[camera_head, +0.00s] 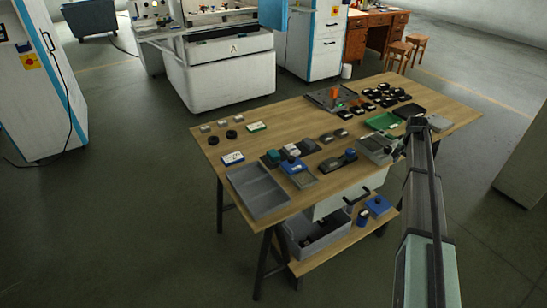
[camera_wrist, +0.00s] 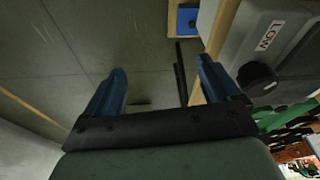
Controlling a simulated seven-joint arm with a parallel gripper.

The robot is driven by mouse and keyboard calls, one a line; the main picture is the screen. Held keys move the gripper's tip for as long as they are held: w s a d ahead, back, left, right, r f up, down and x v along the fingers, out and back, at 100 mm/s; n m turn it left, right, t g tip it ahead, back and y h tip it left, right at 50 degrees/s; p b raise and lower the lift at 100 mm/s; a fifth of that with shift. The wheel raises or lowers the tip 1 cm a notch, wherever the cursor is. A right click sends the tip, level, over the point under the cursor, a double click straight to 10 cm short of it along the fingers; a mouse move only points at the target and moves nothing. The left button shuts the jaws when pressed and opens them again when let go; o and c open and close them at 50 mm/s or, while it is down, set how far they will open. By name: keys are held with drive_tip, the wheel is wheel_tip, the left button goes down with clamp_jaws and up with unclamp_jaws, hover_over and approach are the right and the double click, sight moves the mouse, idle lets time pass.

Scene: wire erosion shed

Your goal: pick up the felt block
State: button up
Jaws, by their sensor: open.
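I cannot tell for sure which of the small pieces on the wooden table (camera_head: 225,133) is the felt block. Several small blocks stand near the front middle, among them a dark green one (camera_head: 272,157) and dark grey ones (camera_head: 330,165). My gripper (camera_wrist: 162,76) is open, with two blue fingers and nothing between them. In the wrist view, mostly floor shows beyond the fingers. In the head view my arm comes in from the lower right, and its end is by the table's right side, well right of those blocks.
A grey tray (camera_head: 243,199) lies at the table's front left. A green tray (camera_head: 382,121) and several black pieces fill the right back.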

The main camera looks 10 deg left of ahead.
drive_tip(key=w+r, duration=0.3)
drive_tip(key=r, duration=0.2)
wheel_tip(320, 180, up, 7)
drive_tip(key=m+g+y, duration=0.2)
hover_over(273, 152)
wheel_tip(273, 152, down, 13)
drive_tip(key=shift+s+d+f, duration=0.1)
drive_tip(key=shift+s, duration=0.05)
drive_tip(key=c, duration=1)
